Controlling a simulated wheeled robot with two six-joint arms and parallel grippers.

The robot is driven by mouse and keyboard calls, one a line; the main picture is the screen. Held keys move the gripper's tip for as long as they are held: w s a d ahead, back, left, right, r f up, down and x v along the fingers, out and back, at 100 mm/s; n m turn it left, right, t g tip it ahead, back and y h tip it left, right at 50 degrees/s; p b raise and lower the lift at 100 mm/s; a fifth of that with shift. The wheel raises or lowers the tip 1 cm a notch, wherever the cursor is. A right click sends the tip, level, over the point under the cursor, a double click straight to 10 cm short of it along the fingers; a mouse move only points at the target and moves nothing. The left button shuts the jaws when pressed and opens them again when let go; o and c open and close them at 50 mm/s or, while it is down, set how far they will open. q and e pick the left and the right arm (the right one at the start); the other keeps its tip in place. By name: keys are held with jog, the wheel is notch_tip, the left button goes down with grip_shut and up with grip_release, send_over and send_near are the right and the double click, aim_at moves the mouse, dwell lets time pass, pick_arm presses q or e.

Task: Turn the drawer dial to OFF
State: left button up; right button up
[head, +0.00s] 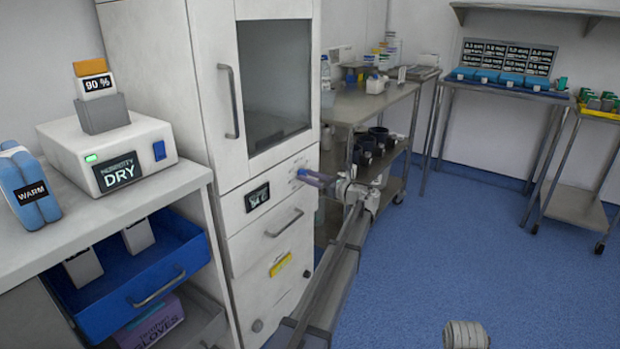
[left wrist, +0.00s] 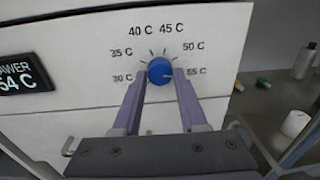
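The drawer dial (left wrist: 160,70) is a round blue knob on the white cabinet front, with a pale mark pointing right toward 55 C. Labels from 30 C to 55 C ring it; I see no OFF label. The drawer display (left wrist: 28,72) reads 54 C, and it also shows in the head view (head: 257,197). My left gripper (left wrist: 161,78) has its purple fingers on both sides of the dial, seemingly touching it. In the head view my left gripper (head: 304,176) reaches the cabinet front and hides most of the dial.
The drawer handle (head: 285,223) is below the dial, and the glass door (head: 273,85) is above. A steel cart (head: 372,105) with bottles stands right of the cabinet. An open blue drawer (head: 130,285) is at left. The floor at right is mostly clear.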

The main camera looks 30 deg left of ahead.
pick_arm(q)
grip_shut()
